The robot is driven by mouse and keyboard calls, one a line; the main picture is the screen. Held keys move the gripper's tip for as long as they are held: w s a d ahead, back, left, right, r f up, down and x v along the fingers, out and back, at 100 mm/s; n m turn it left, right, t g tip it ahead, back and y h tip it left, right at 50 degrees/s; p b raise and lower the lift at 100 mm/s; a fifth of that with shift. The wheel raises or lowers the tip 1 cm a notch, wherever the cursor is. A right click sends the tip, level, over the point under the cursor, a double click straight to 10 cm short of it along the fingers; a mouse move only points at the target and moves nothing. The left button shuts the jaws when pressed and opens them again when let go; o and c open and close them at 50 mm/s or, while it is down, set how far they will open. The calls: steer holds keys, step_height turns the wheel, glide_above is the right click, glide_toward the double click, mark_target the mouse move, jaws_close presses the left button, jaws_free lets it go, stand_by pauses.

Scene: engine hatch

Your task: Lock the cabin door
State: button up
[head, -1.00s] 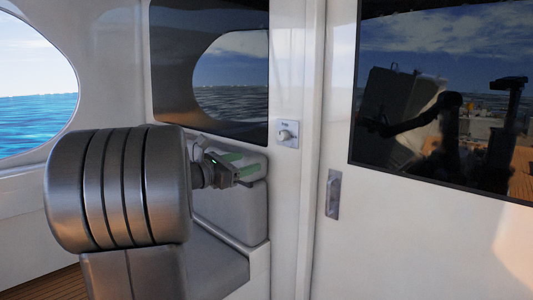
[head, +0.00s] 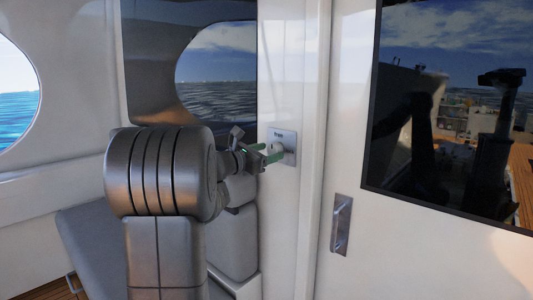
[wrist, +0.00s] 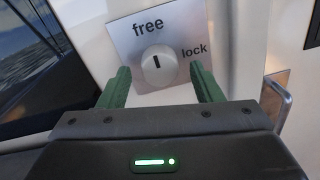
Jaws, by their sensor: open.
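The lock plate (head: 289,137) is a square metal plate on the white door post in the head view. In the wrist view the lock plate (wrist: 128,38) carries the words "free" and "lock" and a round silver knob (wrist: 158,66). The dark mark on the knob stands nearly upright, pointing toward "free". My gripper (head: 268,154) is at the plate, with its green fingers apart.
A grey padded seat (head: 90,240) is at lower left. A dark window panel (head: 215,65) is left of the lock.

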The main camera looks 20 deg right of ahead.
steer(key=c, duration=1)
steer(key=shift+f+m+b, duration=0.15)
steer(key=shift+m+b, duration=0.15)
steer(key=shift+b, duration=0.2)
steer(key=m+b, duration=0.1)
steer(key=b, duration=0.1)
steer(key=shift+f+m+b, duration=0.15)
steer(key=shift+m+b, duration=0.15)
steer(key=shift+m, duration=0.1)
steer(key=m+b, duration=0.6)
steer(key=b, duration=0.1)
steer(key=shift+y, duration=0.3)
steer(key=m+b, duration=0.5)
steer(key=shift+r+m+b, duration=0.15)
steer(key=shift+m+b, duration=0.7)
steer(key=shift+m, duration=0.15)
steer(key=shift+r+m+b, duration=0.1)
steer(key=shift+m+b, duration=0.75)
steer(key=shift+m, duration=0.15)
